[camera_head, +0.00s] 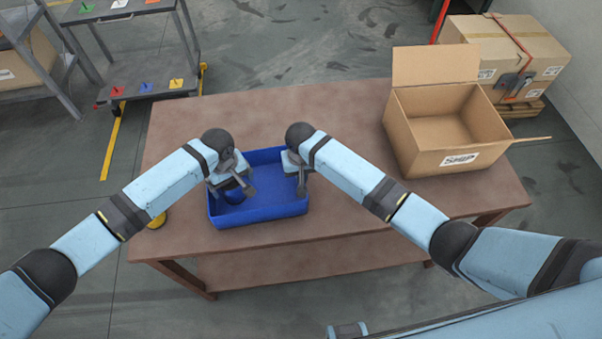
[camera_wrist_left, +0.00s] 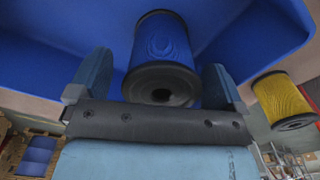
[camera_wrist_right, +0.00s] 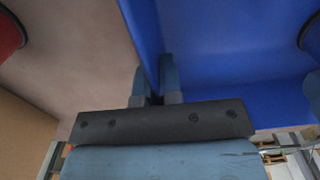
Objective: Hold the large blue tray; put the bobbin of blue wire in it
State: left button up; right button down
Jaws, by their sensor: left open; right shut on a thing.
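The large blue tray (camera_head: 262,226) lies on the brown table. The bobbin of blue wire (camera_wrist_left: 160,45), with dark flanges, is inside the tray near its left side; in the head view it is partly hidden by my left gripper (camera_head: 243,185). My left gripper is open, with its fingers (camera_wrist_left: 156,82) apart on either side of the bobbin's near end in the left wrist view. My right gripper (camera_head: 301,187) is shut on the tray's right wall; the right wrist view shows its fingers (camera_wrist_right: 153,80) pinching that wall.
A yellow bobbin (camera_wrist_left: 282,100) stands left of the tray, outside it. A red bobbin (camera_wrist_right: 9,36) is on the table beyond the tray's right wall. An open cardboard box (camera_head: 440,125) stands at the table's right.

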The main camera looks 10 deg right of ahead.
jog(key=c, duration=1.2)
grip_release()
pick_arm(q)
notch_tip(320, 180, up, 11)
jog(key=shift+f, duration=0.1)
